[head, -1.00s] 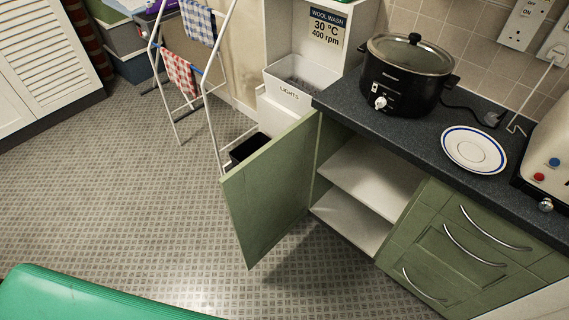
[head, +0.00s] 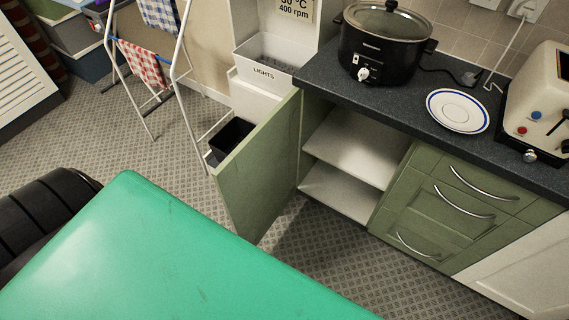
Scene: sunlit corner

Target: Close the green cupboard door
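The green cupboard door (head: 257,165) stands wide open, swung out to the left of its cupboard. It is hinged at the cupboard's left side. The cupboard's inside shows two pale shelves (head: 345,146), which look empty. The lower edge of the door is partly hidden by a large green surface of my own body in the foreground. A dark ribbed part of mine shows at the lower left. Neither gripper is in view.
A drying rack (head: 183,70) with cloths and a black bin (head: 231,138) stand left of the door. The worktop (head: 400,95) holds a slow cooker (head: 383,45), a plate (head: 457,110) and a toaster (head: 538,100). Drawers (head: 455,205) are right of the opening.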

